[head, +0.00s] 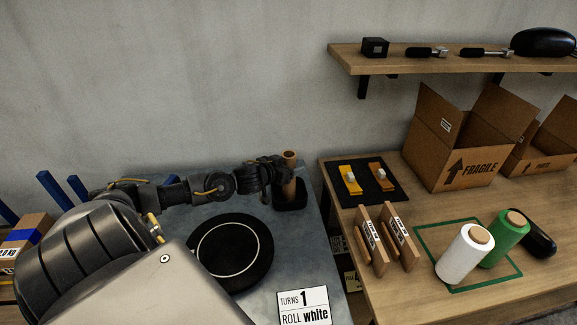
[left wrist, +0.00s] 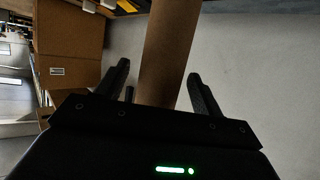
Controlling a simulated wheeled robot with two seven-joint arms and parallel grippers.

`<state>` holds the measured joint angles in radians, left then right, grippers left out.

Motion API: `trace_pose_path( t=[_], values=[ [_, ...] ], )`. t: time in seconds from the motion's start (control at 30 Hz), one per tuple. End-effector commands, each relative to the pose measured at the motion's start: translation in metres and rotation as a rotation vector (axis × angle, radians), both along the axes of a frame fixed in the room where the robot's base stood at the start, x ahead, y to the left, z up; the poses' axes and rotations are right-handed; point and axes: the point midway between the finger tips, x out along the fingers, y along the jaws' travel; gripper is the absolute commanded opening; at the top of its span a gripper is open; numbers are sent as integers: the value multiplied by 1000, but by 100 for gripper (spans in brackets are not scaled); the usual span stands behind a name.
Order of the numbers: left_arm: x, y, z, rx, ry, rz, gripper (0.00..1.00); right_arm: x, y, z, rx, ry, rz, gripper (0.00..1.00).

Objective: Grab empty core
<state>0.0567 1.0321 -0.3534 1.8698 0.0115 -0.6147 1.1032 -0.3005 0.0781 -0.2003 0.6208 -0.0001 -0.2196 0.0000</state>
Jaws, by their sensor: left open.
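The empty core (head: 289,178) is a brown cardboard tube standing upright in a dark holder (head: 290,203) at the far right corner of the grey table. My left gripper (head: 284,170) reaches it from the left. In the left wrist view the core (left wrist: 169,55) runs between the two open fingers of my left gripper (left wrist: 161,88). Gaps show between the core and both fingers. The core's lower part is partly hidden behind the gripper body in the left wrist view. My right gripper is not in view.
A black round turntable (head: 265,250) and a sign (head: 304,306) reading turns 1, roll white are on the grey table (head: 300,240). Cardboard boxes (head: 465,145) stand behind.

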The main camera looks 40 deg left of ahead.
Motion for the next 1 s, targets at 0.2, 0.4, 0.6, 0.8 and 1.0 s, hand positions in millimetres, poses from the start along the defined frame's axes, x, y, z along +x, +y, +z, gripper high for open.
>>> trace_pose_path(
  t=[0.2,0.4,0.6,0.8,1.0],
  values=[
    [19,2,-8,1,-1,1,68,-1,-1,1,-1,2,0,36],
    [20,2,-9,2,0,-1,68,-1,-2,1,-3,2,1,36],
    [20,2,-9,2,0,-1,47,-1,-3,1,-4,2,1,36],
    [20,2,-8,2,0,0,20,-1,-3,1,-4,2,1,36],
    [20,2,-8,2,-1,0,19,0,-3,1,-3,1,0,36]
  ],
)
